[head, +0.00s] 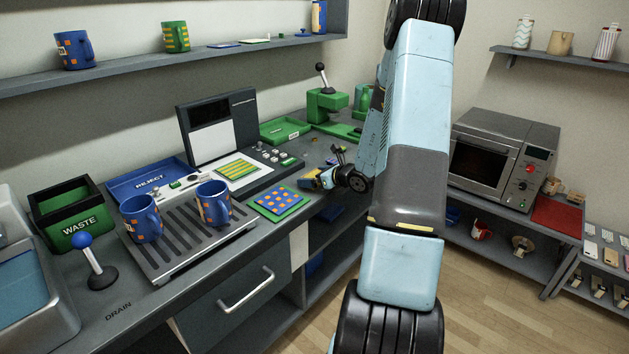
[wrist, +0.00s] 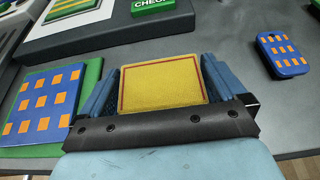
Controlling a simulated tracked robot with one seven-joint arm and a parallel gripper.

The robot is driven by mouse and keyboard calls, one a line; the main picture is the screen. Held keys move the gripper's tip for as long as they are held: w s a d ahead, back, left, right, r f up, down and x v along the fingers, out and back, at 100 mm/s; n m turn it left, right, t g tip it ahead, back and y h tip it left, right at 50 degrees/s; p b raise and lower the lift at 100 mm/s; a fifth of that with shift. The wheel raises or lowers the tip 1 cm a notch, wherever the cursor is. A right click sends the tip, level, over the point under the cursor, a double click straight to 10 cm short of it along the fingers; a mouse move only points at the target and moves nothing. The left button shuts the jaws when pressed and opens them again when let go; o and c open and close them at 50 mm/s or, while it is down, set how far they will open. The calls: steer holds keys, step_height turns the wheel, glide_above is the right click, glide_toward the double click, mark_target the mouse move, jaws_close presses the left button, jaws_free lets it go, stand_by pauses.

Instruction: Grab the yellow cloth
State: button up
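The yellow cloth (wrist: 160,82) is a flat yellow rectangle with a thin red border line. It lies between the blue fingers of my gripper (wrist: 160,88) in the wrist view and fills the gap, with both fingers against its sides. My gripper looks shut on it. In the head view my gripper (head: 320,180) is low at the counter's front edge, and only a little yellow of the cloth (head: 326,177) shows there. Whether the cloth still touches the counter is hidden.
A blue, orange-dotted cloth on a green board (head: 279,201) is left of my gripper. A small blue dotted piece (wrist: 283,53) lies to the right in the wrist view.

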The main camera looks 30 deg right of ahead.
steer(key=c, duration=0.6)
steer(key=shift+r, duration=0.1)
